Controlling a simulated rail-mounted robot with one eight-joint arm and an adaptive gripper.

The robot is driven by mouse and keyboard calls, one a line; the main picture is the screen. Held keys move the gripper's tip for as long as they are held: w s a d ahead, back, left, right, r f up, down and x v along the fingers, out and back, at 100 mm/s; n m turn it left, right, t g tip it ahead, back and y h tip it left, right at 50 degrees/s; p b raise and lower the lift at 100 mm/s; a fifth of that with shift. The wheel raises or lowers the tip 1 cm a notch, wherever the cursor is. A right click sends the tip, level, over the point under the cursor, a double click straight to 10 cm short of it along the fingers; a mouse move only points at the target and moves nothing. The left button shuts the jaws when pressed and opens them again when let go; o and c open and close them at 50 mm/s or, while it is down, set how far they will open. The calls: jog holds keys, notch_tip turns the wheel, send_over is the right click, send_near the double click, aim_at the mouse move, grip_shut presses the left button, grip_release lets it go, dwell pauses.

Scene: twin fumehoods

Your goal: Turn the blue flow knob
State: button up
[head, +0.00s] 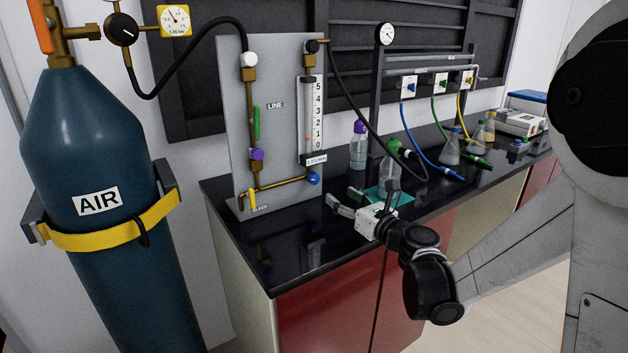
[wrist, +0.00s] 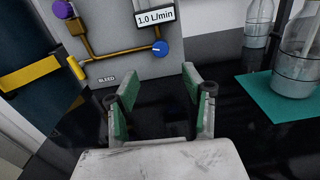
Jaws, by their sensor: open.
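The blue flow knob (head: 313,179) sits low on the right side of the grey panel (head: 283,120), below the flow meter tube (head: 308,117). In the wrist view the blue knob (wrist: 161,48) is near top centre, under a display (wrist: 155,17) reading 1.0 L/min. My gripper (head: 345,202) is open and empty, in front of the panel and to the right of the knob in the head view. In the wrist view my gripper's fingers (wrist: 155,80) are spread, with the knob beyond and between their tips. They are apart from it.
A purple knob (head: 257,154) and yellow bleed handle (head: 252,197) are on the same panel. A teal mat (wrist: 275,100) with a bottle (wrist: 297,65) stands right of my gripper. A black hose (head: 355,105) loops above it. The blue AIR cylinder (head: 95,150) is at left.

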aim_at(316, 178)
jog(key=b+x, duration=0.1)
jog(key=x, duration=1.2)
grip_shut()
